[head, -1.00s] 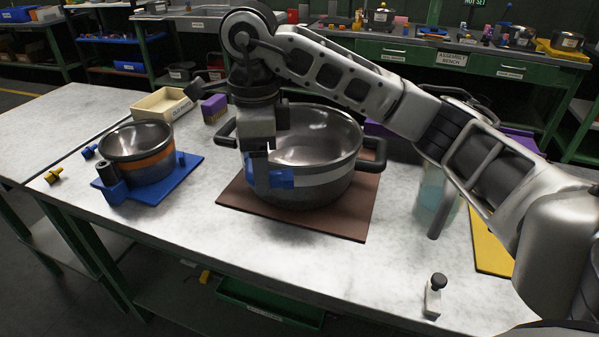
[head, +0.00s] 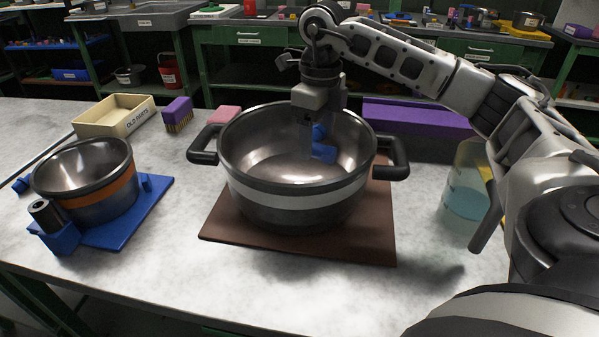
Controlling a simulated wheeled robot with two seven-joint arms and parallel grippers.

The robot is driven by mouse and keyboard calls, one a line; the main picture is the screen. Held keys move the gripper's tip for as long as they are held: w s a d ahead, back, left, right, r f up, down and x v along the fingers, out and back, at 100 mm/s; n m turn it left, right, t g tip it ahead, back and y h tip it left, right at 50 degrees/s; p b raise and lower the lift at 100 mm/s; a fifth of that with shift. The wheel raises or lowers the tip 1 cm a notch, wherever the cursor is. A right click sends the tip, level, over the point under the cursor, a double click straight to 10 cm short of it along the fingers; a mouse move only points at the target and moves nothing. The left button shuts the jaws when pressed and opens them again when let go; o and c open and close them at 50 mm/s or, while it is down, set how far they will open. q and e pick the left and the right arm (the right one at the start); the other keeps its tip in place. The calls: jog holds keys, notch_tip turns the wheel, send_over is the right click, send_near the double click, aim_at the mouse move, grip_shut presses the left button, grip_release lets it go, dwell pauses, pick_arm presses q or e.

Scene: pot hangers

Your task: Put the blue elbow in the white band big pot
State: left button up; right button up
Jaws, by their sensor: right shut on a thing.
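The white band big pot (head: 290,205) is a steel pot with a white stripe and two dark side handles. It stands on a brown mat (head: 350,248) in the middle of the table. My right gripper (head: 320,140) points down inside the pot's opening, towards its right back side. It is shut on the blue elbow (head: 323,153), which shows low between the fingers, below rim level. The fingers partly hide the elbow, and I cannot tell whether it touches the pot's inside. My left gripper is not in view.
An orange-banded pot (head: 100,190) stands on a blue mat (head: 125,228) at left, with a blue holder (head: 60,238). A beaker of bluish liquid (head: 465,195) stands at right.

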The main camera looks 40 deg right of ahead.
jog(key=f, duration=0.2)
jog(key=shift+s+f, duration=0.25)
jog(key=shift+f, duration=0.15)
jog(key=shift+w+f, duration=0.1)
jog(key=shift+f, duration=2.05)
jog(key=shift+f+b, duration=0.2)
jog(key=shift+b, duration=0.15)
jog(key=o, duration=1.1)
jog(key=shift+c, duration=0.2)
notch_tip(320, 180, up, 12)
jog(key=p, duration=0.1)
jog(key=shift+r, duration=0.2)
jog(key=shift+r+p, duration=0.1)
jog(key=shift+p, duration=0.2)
